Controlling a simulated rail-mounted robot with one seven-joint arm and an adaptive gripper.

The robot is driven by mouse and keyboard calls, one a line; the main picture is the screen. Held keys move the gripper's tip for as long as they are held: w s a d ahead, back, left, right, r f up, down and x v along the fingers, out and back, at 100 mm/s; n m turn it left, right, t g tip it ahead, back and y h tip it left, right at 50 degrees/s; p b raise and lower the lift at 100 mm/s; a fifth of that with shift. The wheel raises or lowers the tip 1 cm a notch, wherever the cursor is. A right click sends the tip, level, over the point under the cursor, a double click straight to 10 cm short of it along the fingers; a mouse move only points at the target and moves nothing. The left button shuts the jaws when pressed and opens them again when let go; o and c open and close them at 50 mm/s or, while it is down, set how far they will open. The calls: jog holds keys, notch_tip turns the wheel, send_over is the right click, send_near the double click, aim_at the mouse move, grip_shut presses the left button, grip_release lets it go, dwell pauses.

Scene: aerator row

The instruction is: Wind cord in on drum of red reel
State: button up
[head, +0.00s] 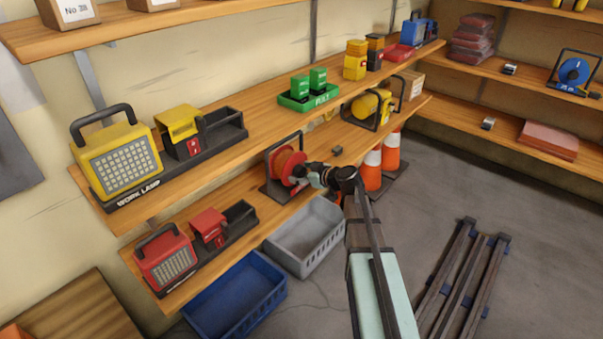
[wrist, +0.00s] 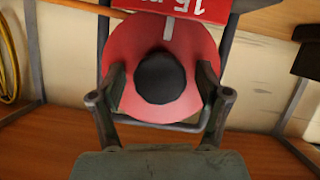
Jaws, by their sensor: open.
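My gripper (wrist: 162,84) is open, with one finger on each side of the black part and a visible gap on both sides. In the head view my gripper (head: 301,174) is at the reel's right side, partly hiding it. I cannot tell where the cord's free end is.
A grey crate (head: 305,238) and a blue crate (head: 234,297) stand on the floor below the shelf. Orange-white cones (head: 371,170) are beside my arm. A yellow reel (head: 368,104) sits farther along the lower shelf. A thin dark line runs on the floor near the crates.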

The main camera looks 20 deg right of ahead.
jog(key=c, duration=1.2)
jog(key=shift+o, duration=0.2)
